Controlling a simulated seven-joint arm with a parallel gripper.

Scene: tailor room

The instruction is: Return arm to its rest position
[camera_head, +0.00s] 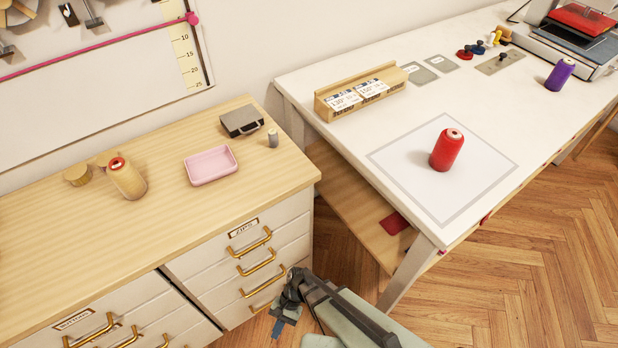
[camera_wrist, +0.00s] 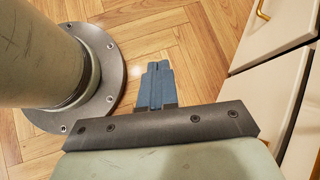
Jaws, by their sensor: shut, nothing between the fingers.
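My gripper (camera_wrist: 156,88) shows in the wrist view with its blue fingers pressed together and nothing between them. It points down over the wooden floor, close to my own round base at the left. In the head view my gripper (camera_head: 279,326) is low at the bottom centre, in front of the drawer cabinet (camera_head: 205,275) and below the tabletops. My folded arm lies just to the right of it.
The wooden counter (camera_head: 75,240) carries a pink tray (camera_head: 210,166), a beige spool (camera_head: 126,180), a dark box (camera_head: 241,121) and a small grey cylinder. The white table (camera_head: 330,138) holds a red spool (camera_head: 447,150) and a purple spool (camera_head: 560,75). Brass drawer handles stick out near my gripper.

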